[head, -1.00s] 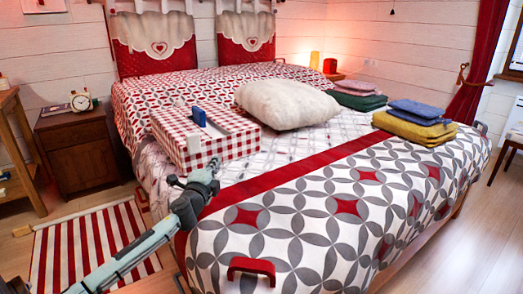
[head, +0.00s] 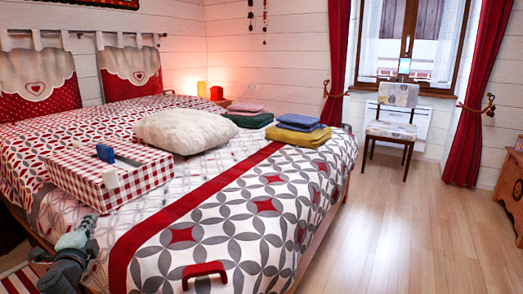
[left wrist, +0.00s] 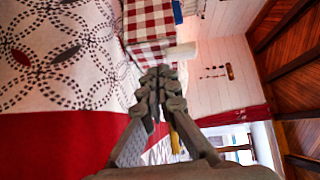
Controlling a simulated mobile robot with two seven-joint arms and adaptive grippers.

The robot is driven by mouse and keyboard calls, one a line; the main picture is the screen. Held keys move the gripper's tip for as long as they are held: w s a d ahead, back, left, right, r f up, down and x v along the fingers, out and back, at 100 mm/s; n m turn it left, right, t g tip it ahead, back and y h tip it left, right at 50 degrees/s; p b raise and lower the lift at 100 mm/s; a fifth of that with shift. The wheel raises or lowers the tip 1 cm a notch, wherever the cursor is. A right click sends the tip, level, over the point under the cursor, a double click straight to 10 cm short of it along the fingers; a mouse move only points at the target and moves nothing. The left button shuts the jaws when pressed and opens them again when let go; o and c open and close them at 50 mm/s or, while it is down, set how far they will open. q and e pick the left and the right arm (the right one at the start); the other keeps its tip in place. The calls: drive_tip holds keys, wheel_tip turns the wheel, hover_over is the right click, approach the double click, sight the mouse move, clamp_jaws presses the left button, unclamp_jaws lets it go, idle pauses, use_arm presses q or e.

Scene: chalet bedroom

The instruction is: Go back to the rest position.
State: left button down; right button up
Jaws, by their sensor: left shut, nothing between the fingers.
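My left gripper (head: 84,228) is low at the left of the head view, over the near left side of the bed, just in front of the checked box. It is shut and empty. In the left wrist view, its closed fingers (left wrist: 160,88) point up the picture toward the checked box (left wrist: 148,22), with nothing between them. My right gripper is in neither view.
The bed (head: 235,225) fills the left and middle. On it are the red-white checked box (head: 110,185), a white pillow (head: 187,130), folded cloths (head: 300,134) and a red handle-like piece (head: 205,270). Floor (head: 390,220) is clear at right; a chair (head: 391,130) stands by the window.

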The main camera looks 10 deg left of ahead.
use_arm(q)
drive_tip(key=s+d+f+n+g+h+p, duration=0.1)
drive_tip(key=s+d+f+n+g, duration=0.2)
drive_tip(key=s+d+f, duration=0.35)
drive_tip(key=s+d+f+n+g+p, duration=0.2)
drive_tip(key=s+d+f+n+g, duration=0.15)
drive_tip(key=f, duration=0.55)
drive_tip(key=s+d+f+n+g+h+p, duration=0.1)
drive_tip(key=s+d+f+n+g+h, duration=0.1)
drive_tip(key=s+d, duration=0.6)
drive_tip(key=s+d+f+n+g+h+p, duration=0.2)
drive_tip(key=s+d+f, duration=0.4)
drive_tip(key=s, duration=0.6)
drive_tip(key=d+g+h, duration=0.1)
drive_tip(key=d+g, duration=0.1)
drive_tip(key=shift+d+f, duration=0.35)
drive_tip(key=shift+d, duration=0.05)
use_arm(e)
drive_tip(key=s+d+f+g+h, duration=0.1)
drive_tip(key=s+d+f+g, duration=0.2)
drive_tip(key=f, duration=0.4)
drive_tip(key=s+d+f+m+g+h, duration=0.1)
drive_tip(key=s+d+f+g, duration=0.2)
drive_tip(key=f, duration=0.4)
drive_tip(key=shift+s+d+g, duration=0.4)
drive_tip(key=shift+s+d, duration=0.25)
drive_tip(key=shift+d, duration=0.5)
